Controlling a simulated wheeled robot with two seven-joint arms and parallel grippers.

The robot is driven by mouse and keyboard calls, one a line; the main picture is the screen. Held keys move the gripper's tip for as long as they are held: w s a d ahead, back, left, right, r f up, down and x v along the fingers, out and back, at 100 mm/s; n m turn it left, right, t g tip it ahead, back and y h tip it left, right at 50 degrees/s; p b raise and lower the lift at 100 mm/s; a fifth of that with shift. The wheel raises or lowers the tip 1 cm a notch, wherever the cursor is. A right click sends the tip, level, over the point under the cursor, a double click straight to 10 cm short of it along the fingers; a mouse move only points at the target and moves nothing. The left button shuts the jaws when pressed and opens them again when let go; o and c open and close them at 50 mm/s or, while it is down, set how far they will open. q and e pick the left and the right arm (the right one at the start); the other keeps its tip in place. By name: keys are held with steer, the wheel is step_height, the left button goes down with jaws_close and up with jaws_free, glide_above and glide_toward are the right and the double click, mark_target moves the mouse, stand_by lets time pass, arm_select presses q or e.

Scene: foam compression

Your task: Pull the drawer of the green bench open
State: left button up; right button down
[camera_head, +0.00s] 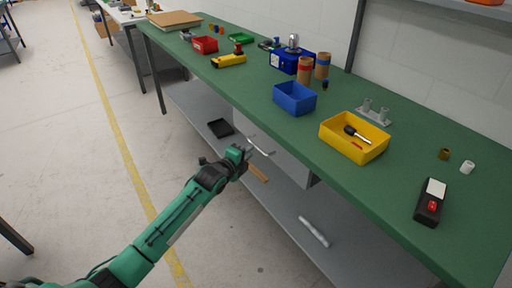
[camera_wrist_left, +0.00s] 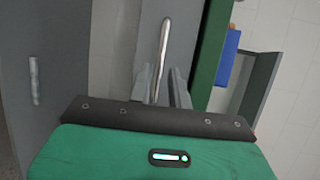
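The green bench (camera_head: 215,83) runs from the back left to the front right. Under its top hangs a grey drawer unit (camera_head: 291,157) with a bare metal bar handle (camera_head: 264,151); the drawer looks closed. My left gripper (camera_head: 246,153) is at the handle, in front of the drawer. In the left wrist view the shiny handle (camera_wrist_left: 164,45) runs lengthwise in line with the gap between my left fingers (camera_wrist_left: 162,88). The fingers stand apart, with some room beside the bar; firm contact does not show. My right gripper is in neither view.
On the bench top stand a blue bin (camera_head: 294,99), a yellow bin (camera_head: 352,151) with a screwdriver, and a black device (camera_head: 430,203). The lower shelf (camera_head: 282,217) holds a black tray (camera_head: 220,128) and a white tube (camera_head: 313,231).

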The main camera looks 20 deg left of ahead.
mark_target(256, 147)
arm_select(q)
steer(key=shift+x, duration=2.7)
steer(key=shift+d, duration=0.1)
jaws_close()
